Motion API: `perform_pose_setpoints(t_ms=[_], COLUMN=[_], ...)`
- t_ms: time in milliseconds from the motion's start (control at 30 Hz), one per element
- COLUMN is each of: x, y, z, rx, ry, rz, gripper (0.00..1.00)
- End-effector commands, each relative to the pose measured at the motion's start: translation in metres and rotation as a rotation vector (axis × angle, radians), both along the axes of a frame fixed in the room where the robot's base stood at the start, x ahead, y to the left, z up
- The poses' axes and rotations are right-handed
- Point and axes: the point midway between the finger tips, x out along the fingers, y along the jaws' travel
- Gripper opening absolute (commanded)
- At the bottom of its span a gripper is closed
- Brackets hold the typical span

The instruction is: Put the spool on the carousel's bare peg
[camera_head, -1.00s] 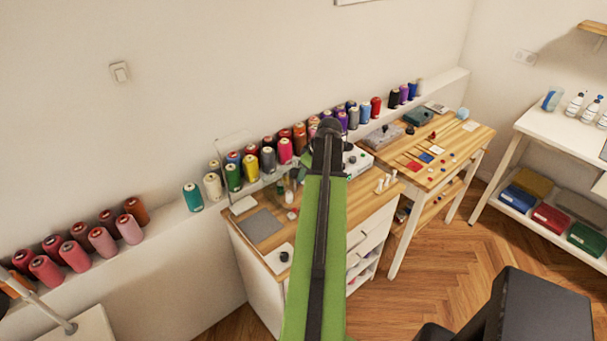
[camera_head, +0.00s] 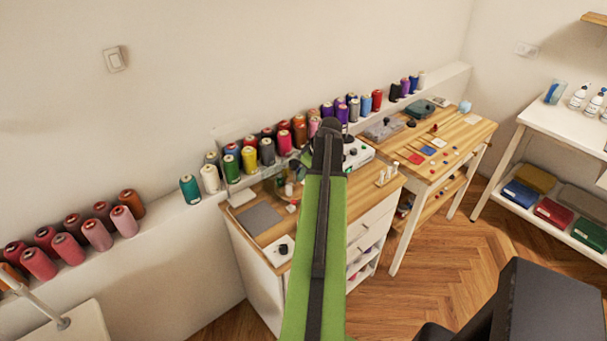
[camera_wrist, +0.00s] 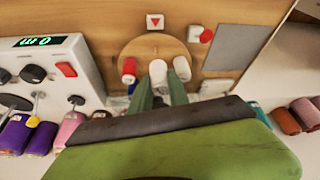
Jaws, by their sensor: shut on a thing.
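In the wrist view, the round wooden carousel (camera_wrist: 190,50) lies on the wooden worktop. A red spool (camera_wrist: 129,68) stands at its left and a white spool (camera_wrist: 182,68) at its right. Between them, a pale grey spool (camera_wrist: 158,71) sits at the tips of my green gripper fingers (camera_wrist: 160,90), which are shut on it. I cannot tell whether it touches the carousel. I cannot make out the bare peg; the fingers and spools hide part of the disc. In the head view, my arm hides the gripper, and the carousel area is small and partly covered.
A white box with a display (camera_wrist: 50,60) and knobs stands left of the carousel in the wrist view. A grey mat (camera_wrist: 208,55) lies at its right. In the head view, many thread spools (camera_head: 249,160) line the ledge behind the bench (camera_head: 300,240).

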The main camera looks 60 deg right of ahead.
Motion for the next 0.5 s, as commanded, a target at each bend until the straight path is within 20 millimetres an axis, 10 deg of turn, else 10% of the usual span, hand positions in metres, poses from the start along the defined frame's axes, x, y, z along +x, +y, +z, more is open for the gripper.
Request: perform_pose_setpoints(t_ms=[500], x=[-0.0002], y=[0.0004], z=[-0.0056], rx=[0.0], ry=[0.0], rz=[0.001], gripper=[0.0])
